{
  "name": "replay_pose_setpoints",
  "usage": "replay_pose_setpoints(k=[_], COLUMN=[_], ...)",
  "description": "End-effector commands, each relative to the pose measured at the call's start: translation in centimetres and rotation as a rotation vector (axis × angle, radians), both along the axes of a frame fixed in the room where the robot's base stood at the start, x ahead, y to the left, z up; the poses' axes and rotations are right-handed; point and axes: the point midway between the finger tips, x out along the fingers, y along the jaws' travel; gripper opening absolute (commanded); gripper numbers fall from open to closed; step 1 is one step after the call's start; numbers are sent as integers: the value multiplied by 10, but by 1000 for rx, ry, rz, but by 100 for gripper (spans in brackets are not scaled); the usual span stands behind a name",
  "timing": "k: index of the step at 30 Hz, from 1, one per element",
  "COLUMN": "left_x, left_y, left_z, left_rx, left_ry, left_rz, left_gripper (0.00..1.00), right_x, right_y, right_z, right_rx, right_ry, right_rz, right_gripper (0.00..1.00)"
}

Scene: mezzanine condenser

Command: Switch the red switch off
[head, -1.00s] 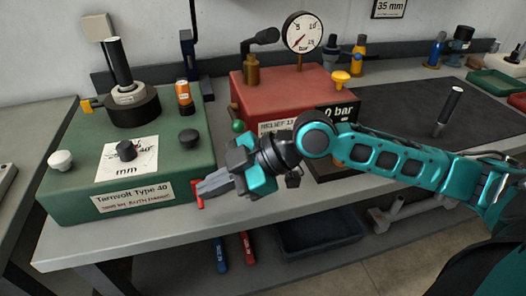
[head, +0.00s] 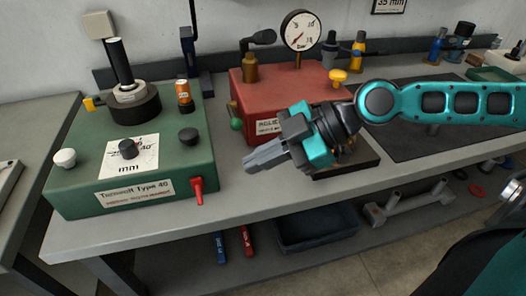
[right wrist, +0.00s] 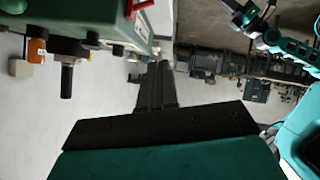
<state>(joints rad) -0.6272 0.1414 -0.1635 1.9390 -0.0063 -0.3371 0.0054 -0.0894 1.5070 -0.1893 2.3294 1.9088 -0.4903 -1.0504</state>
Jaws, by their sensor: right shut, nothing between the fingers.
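The red switch (head: 198,190) is on the front face of the green box (head: 185,150), near its right corner. Its lever hangs downward. My right gripper (head: 248,164) is shut and empty, to the right of the switch and apart from it. In the right wrist view the shut fingers (right wrist: 155,85) point up the picture, with the green box (right wrist: 105,20) at the top and a red part (right wrist: 140,7) at its edge. A teal arm of mine shows at the upper right there, but its fingers cannot be made out.
The green box carries a black upright handle (head: 117,65), knobs and an orange cylinder (head: 184,95). A red box (head: 250,95) with a gauge (head: 301,31) stands behind my right gripper. Bare grey bench (head: 235,205) lies in front. A dark bin (head: 315,228) sits below.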

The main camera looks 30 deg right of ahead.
Motion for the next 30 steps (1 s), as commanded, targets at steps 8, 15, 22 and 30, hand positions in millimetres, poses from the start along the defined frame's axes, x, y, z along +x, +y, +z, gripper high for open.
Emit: replay_pose_setpoints(k=[8, 15, 22, 30], left_x=[3, 3, 3, 3], left_y=[0, 0, 1, 1], left_z=[6, 7, 7, 6], left_rx=[0, 0, 1, 2], left_ry=[-7, -9, -9, -9], left_rz=[0, 1, 0, 0], left_gripper=[0, 0, 0, 0], right_x=[-2, -2, -2, -15], right_y=[-3, -3, -3, 6], right_z=[3, 3, 3, -16], right_rx=[-4, -3, -4, 2], right_ry=[-1, -2, -2, 37], right_rz=[-1, -1, -2, 19], right_gripper=[0, 0, 0, 0])
